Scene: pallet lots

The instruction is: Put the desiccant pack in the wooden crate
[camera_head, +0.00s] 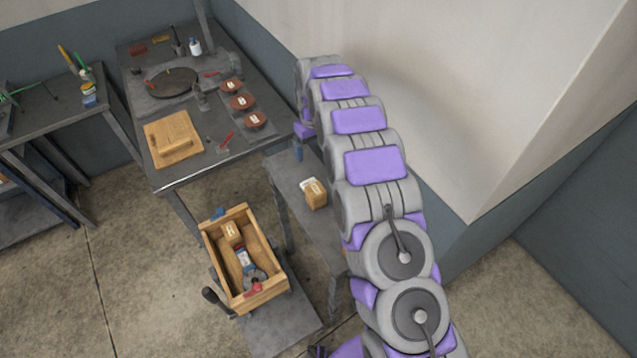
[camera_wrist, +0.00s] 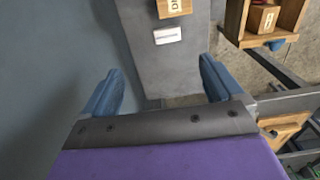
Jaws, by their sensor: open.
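A small white labelled packet (camera_wrist: 167,35), which looks like the desiccant pack, lies flat on the narrow grey table in the wrist view. Its print is too small to read. In the head view the white packet (camera_head: 307,184) is partly hidden by a cardboard box. The wooden crate (camera_head: 263,296) stands low, left of that table; its corner (camera_wrist: 232,20) shows top right in the wrist view. It holds a small labelled box, a blue-and-white item and a red-and-grey item. My gripper (camera_wrist: 158,88) is open and empty, with the packet beyond its fingertips, apart from them.
The cardboard box (camera_head: 316,195) stands right beside the packet; it also shows in the wrist view (camera_wrist: 174,7). A larger workbench (camera_head: 190,178) with a wooden board, reddish discs and tools is behind. A wall rises close to my arm on the right.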

